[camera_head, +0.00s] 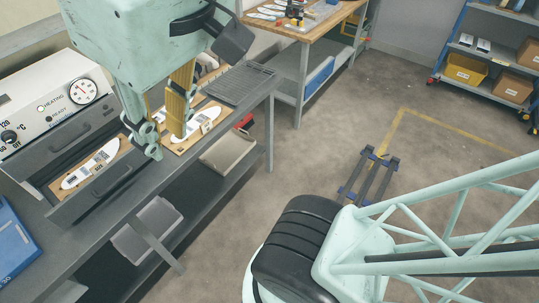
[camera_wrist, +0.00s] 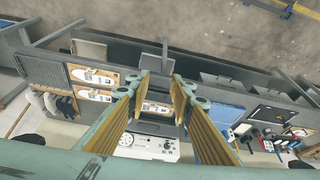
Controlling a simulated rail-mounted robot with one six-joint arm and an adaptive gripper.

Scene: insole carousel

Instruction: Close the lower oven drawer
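The oven (camera_head: 50,100) stands on the workbench at the left of the head view, with its control panel facing out. The lower drawer (camera_head: 98,190) is pulled out. A white insole on a wooden board (camera_head: 88,165) lies in it. The upper drawer front (camera_head: 70,137) appears shut above it. My gripper (camera_head: 162,140) is open and empty, with its yellow-padded fingers pointing down near the right end of the drawer front. In the wrist view the drawer's insole board (camera_wrist: 157,107) shows between the fingers of my gripper (camera_wrist: 161,82). I cannot tell whether a finger touches the drawer.
Boards with white insoles (camera_head: 200,128) lie on the bench right of my gripper, beside a dark grid mat (camera_head: 238,84). A blue tray (camera_head: 15,245) lies left of the oven. Grey bins (camera_head: 147,228) hang below the bench front. The floor in front is mostly clear.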

